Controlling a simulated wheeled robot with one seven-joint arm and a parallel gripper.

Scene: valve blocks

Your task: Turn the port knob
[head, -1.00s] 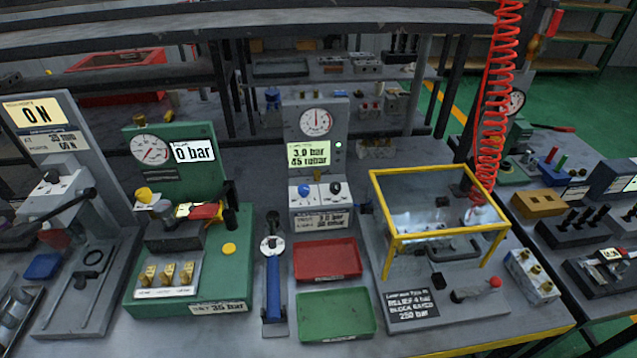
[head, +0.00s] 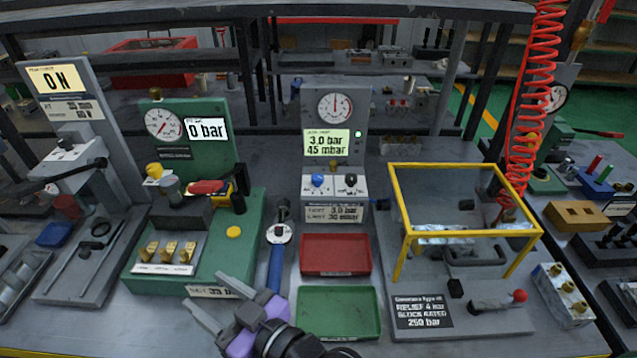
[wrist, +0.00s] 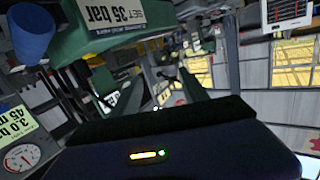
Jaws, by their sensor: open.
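Several knobs are in the head view, and I cannot read which one is labelled port. A blue knob (head: 318,181) and a black knob (head: 351,180) sit on the grey gauge station (head: 334,150). Several brass knobs (head: 170,250) stand in a row on a white plate on the green station (head: 245,215), which also has a yellow knob (head: 154,171). My gripper (head: 205,291) is open and empty at the bottom of the head view, in front of the green station and apart from every knob. The wrist view shows the green station (wrist: 135,18) and gauge (wrist: 21,157) tilted.
A long blue-handled tool (head: 276,262) lies just beyond my gripper. A red tray (head: 335,271) and a green tray (head: 375,333) lie to its right. A yellow frame (head: 463,168) and a hanging red coiled hose (head: 527,110) stand further right.

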